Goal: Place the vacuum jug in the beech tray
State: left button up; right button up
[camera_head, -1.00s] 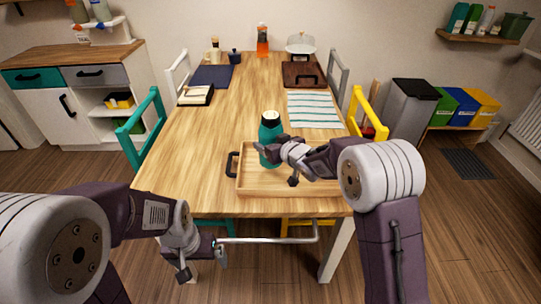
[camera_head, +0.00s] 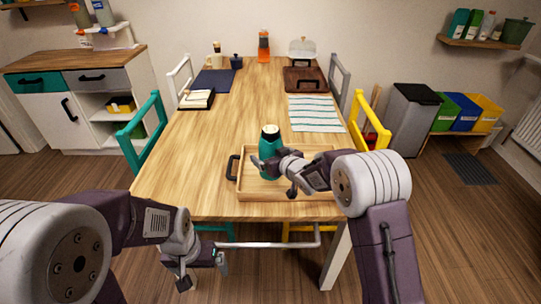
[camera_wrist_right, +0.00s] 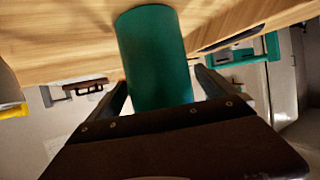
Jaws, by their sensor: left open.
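The teal vacuum jug (camera_head: 270,157) with its dark and pale top is upright within the outline of the beech tray (camera_head: 315,193), toward its left side. I cannot tell whether its base touches the tray floor. My right gripper (camera_head: 262,166) is at the jug's side, shut on it; part of the jug is hidden behind the gripper. In the right wrist view the jug (camera_wrist_right: 153,60) lies between the two fingers (camera_wrist_right: 163,92). My left gripper (camera_head: 218,259) is open and empty, low in front of the table's near edge.
The tray has a black handle (camera_head: 233,168) at its left. A striped cloth (camera_head: 315,113) lies behind the tray. A teal chair (camera_head: 143,130) and a yellow chair (camera_head: 369,122) flank the table. The table top (camera_head: 195,150) left of the tray is clear.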

jog(key=shift+r, duration=0.1)
jog(key=shift+s+r, duration=0.1)
jog(key=shift+r, duration=0.1)
jog(key=p+v, duration=0.1)
jog(key=v, duration=1)
jog(key=shift+s+d+r, duration=0.2)
jog(key=shift+s, duration=0.15)
